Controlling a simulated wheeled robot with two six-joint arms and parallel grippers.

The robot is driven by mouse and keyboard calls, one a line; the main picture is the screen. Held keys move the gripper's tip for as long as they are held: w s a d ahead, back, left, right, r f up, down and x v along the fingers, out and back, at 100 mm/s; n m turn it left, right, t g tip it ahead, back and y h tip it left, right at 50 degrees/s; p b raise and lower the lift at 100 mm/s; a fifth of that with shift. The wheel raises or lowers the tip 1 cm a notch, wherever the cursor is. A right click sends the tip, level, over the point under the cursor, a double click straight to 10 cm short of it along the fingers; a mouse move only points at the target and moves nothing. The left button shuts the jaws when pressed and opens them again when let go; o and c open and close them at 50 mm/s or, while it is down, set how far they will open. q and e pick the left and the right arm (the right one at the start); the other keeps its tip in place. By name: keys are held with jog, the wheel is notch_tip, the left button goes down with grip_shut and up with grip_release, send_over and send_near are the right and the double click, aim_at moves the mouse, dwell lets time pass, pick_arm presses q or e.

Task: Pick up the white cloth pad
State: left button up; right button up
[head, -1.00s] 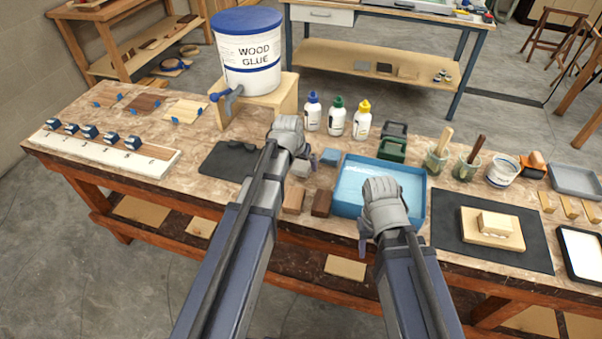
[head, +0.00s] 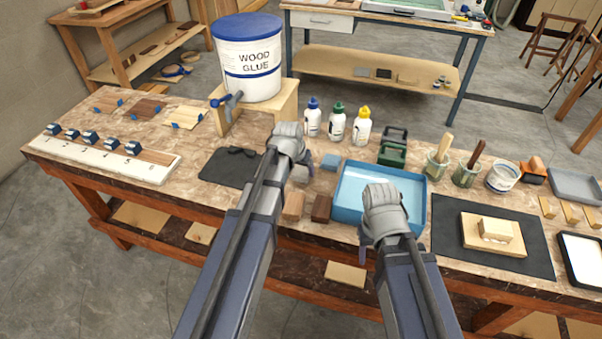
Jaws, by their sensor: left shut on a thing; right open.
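My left gripper (head: 302,164) is over the middle of the bench and points down. A pale, off-white piece (head: 299,175) shows at its fingertips and seems to be the white cloth pad. The gripper is shut on it, and my own wrist hides most of it. I cannot tell whether it is clear of the bench top. My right gripper (head: 364,246) is open and empty at the front edge of the blue tray (head: 421,205). My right wrist covers part of the tray.
Two wooden blocks (head: 293,206) stand just in front of the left gripper, and a small blue block (head: 330,161) is to its right. A dark mat (head: 226,168) lies to its left. Glue bottles (head: 337,123) and the glue tub (head: 249,75) on a wooden stand are behind.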

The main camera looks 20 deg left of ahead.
aim_at(301, 171)
pick_arm(q)
jog(key=shift+r, duration=0.15)
notch_tip(301, 171, up, 10)
jog(key=p, duration=1)
jog(key=o, duration=0.7)
jog(key=c, duration=0.6)
jog(key=shift+o, duration=0.2)
